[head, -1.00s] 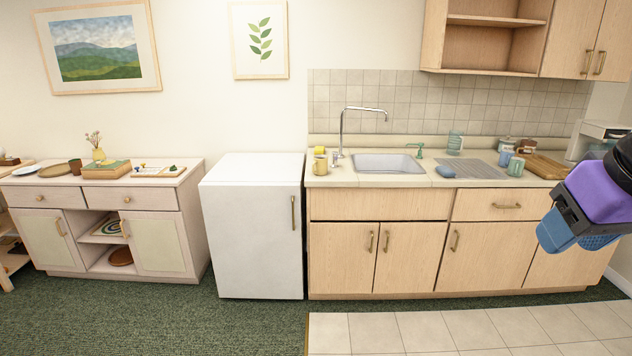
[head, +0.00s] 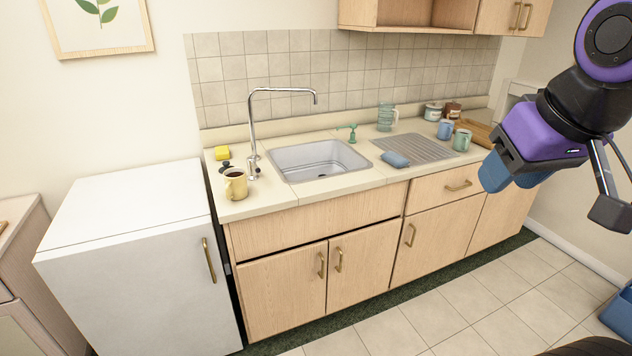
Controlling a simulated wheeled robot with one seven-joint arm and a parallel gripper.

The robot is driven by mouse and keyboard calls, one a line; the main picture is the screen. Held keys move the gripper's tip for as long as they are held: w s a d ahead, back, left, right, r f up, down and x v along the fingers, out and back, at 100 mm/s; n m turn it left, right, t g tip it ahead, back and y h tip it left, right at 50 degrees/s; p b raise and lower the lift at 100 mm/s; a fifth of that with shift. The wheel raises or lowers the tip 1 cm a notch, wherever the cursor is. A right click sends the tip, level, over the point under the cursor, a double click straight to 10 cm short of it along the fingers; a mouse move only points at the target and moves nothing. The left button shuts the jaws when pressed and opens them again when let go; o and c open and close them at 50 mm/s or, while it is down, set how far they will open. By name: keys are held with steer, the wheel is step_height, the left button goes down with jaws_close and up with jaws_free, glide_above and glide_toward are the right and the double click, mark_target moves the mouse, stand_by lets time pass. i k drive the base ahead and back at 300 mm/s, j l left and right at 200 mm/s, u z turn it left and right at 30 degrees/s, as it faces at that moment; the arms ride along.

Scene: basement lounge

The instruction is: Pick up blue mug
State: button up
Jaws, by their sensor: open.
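The blue mug (head: 445,129) stands upright on the counter at the right of the drainboard, just behind a green mug (head: 462,140). My gripper (head: 508,178) is at the right of the head view, in front of the counter and nearer to me than the mug. Its blue fingers point down and to the left. It holds nothing that I can see. The gap between the fingers is mostly hidden by the purple housing.
A blue sponge (head: 395,159) lies by the drainboard (head: 420,148). A green pitcher (head: 386,117), jars (head: 433,112) and a wooden board (head: 480,133) stand nearby. The sink (head: 318,160) and a yellow mug (head: 236,184) are to the left.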

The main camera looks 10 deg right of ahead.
mark_target(445, 128)
steer(key=i+j, duration=0.15)
steer(key=i+l, duration=0.4)
steer(key=l, duration=0.15)
steer(key=i+l, duration=0.35)
steer(key=l, duration=0.15)
steer(key=i+l, duration=0.4)
steer(key=l, duration=0.15)
steer(key=i+l, duration=0.75)
steer(key=l, duration=0.3)
steer(key=i+l, duration=0.4)
steer(key=l+u, duration=0.05)
steer(key=l, duration=0.05)
